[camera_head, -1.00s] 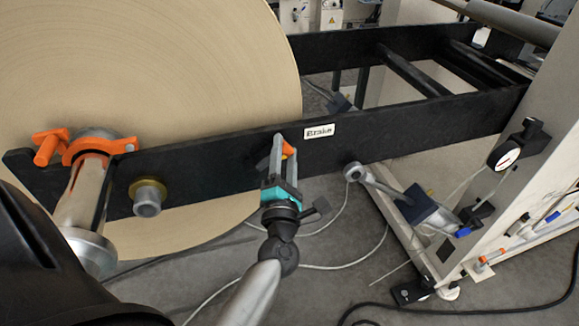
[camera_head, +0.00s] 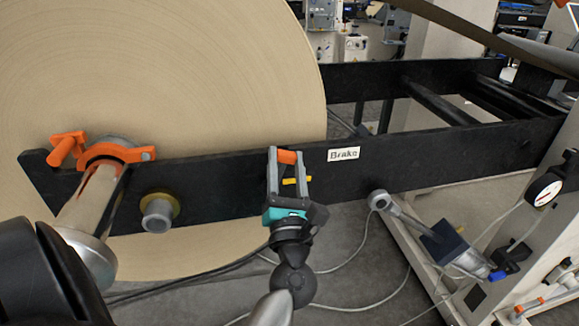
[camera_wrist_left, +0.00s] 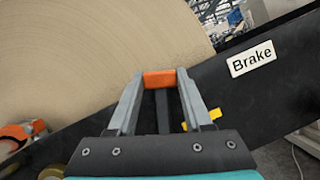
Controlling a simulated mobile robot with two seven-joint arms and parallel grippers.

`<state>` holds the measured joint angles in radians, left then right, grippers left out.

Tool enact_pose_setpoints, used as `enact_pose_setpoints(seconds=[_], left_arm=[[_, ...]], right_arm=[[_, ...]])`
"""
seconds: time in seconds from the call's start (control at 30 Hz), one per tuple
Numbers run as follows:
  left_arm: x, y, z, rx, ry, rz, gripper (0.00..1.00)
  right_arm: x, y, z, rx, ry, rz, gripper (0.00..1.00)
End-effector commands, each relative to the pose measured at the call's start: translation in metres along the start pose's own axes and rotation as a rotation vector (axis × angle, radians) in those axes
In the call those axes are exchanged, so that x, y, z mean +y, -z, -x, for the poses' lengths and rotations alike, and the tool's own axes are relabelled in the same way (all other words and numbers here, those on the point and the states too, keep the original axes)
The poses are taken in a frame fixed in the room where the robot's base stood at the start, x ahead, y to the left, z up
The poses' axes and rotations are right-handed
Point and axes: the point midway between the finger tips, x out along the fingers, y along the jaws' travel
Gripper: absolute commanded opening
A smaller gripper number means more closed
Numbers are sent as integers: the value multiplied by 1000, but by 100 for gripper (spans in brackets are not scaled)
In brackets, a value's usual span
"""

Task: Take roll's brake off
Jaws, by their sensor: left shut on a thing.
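The large brown paper roll (camera_head: 190,80) is carried on a black arm frame (camera_head: 225,165). A white label reading "Brake" (camera_head: 344,154) is on the frame; it also shows in the left wrist view (camera_wrist_left: 252,58). My left gripper (camera_head: 286,160) is in front of the frame, left of the label, with its fingers shut on an orange handle (camera_wrist_left: 160,79). A dark lever stem (camera_wrist_left: 162,110) runs down from the handle between the fingers. A small yellow piece (camera_head: 296,181) sticks out right of the fingers. My right gripper is not in view.
An orange clamp (camera_head: 110,151) holds the roll's shaft at the frame's left end. A round metal knob (camera_head: 158,212) projects below it. A cylinder (camera_head: 440,238) and a gauge (camera_head: 544,190) are at right. Cables lie on the floor.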

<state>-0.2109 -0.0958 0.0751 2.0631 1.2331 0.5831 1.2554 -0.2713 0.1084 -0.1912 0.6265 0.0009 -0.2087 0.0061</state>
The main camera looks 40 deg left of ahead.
Motion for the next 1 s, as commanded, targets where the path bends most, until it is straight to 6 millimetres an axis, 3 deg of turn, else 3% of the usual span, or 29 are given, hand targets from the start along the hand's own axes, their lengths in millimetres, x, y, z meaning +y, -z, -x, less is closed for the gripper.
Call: enact_pose_setpoints(seconds=[0.4,0.43,0.7,1.0], left_arm=[[1,0,0,2,-3,10,0],[1,0,0,2,-3,10,51],[1,0,0,1,-3,8,80],[1,-1,0,1,-3,7,80]], right_arm=[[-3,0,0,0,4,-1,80],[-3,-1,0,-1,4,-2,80],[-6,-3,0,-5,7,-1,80],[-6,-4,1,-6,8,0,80]])
